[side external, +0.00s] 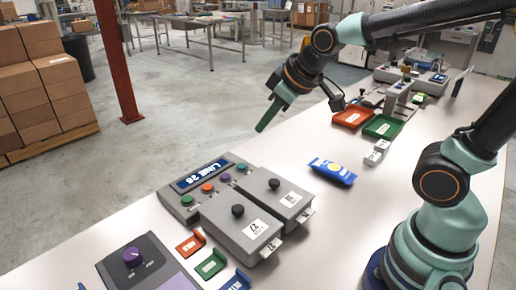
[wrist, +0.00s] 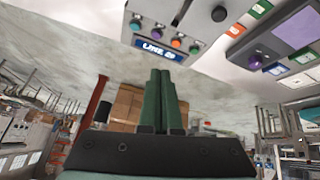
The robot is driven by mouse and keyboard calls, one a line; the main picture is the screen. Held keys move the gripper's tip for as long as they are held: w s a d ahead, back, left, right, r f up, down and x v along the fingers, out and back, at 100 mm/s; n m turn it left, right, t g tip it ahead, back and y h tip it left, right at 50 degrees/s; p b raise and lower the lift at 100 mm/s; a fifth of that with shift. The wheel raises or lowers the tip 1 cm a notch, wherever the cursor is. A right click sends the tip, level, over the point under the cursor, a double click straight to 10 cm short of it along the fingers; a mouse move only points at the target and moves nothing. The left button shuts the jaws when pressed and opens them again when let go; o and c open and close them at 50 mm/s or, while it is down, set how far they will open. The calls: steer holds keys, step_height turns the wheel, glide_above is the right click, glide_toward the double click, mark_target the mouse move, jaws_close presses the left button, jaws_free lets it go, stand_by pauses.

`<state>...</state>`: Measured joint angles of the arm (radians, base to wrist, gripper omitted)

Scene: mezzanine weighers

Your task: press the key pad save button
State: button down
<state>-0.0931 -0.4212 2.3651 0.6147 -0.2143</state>
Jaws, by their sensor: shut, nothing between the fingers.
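A grey key pad (side external: 172,203) with a blue display reading "LINE 26" stands at the table's left edge. Its row of round buttons runs green (side external: 187,200), orange (side external: 207,187), purple (side external: 225,177) and teal (side external: 241,167). No save label is legible. In the wrist view the key pad's display (wrist: 160,49) and buttons are at the top, beyond the fingertips. My gripper (side external: 262,128) is shut and empty, its green fingers pointing down and left. It is raised, apart from the key pad, up and right of it in the side view. The fingers (wrist: 161,74) show together in the wrist view.
Two grey boxes with black knobs (side external: 238,210) adjoin the key pad. Small red, green and blue trays and a purple-knob panel (side external: 133,257) lie nearer. A blue packet (side external: 333,171) and red and green trays (side external: 382,127) lie right. Table between is mostly clear.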

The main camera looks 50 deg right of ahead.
steer(key=w+a+f+n+t, duration=0.1)
steer(key=w+a+f+n, duration=0.35)
steer(key=w, duration=0.35)
steer(key=n+t+y, duration=0.1)
steer(key=n+y, duration=0.1)
steer(key=n, duration=0.2)
glide_above(192, 199)
step_height(192, 199, down, 5)
steer(key=shift+a+f, duration=0.15)
steer(key=shift+f, duration=4.4)
steer(key=shift+f+m, duration=0.25)
steer(key=shift+f, duration=0.15)
steer(key=shift+f, duration=0.45)
steer(key=shift+r, duration=0.85)
